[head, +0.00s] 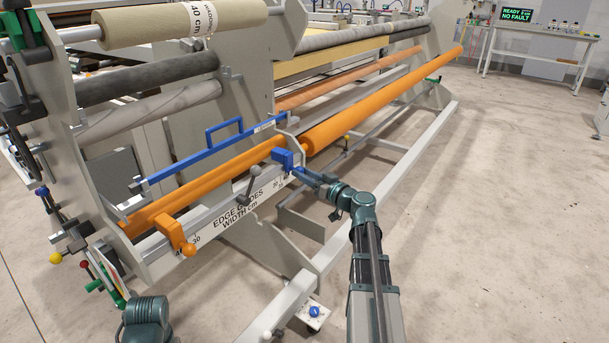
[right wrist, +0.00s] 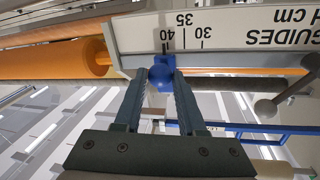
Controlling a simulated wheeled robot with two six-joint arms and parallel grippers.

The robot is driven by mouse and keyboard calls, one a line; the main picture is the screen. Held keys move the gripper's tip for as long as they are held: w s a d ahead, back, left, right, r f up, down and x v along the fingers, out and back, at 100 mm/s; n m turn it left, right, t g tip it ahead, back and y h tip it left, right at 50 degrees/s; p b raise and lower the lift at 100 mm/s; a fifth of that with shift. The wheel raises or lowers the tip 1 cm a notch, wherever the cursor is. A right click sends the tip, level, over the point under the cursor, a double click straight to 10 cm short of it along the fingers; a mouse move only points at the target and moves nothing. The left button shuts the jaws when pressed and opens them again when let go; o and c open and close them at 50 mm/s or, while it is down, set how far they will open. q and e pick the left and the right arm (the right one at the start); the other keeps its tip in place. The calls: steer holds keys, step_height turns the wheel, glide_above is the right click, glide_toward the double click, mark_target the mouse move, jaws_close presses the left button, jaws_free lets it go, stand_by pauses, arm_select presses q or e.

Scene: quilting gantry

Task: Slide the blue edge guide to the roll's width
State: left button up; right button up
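The blue edge guide (head: 284,157) sits on the rail near the right end of the EDGE GUIDES WIDTH cm scale (head: 240,208). In the right wrist view, which is upside down, its round blue knob (right wrist: 162,78) lies by the 40 mark. My right gripper (head: 303,174) reaches the guide from the right. Its fingers (right wrist: 162,84) flank the knob closely and appear shut on it.
An orange edge guide (head: 176,232) with an orange knob sits at the scale's left end. A grey lever (head: 254,184) stands mid-rail. A blue-handled bar (head: 212,158) runs above the orange roller. Open floor lies to the right. A distant screen (head: 516,15) reads READY, NO FAULT.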

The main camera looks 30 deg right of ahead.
jaws_close()
stand_by(0.9)
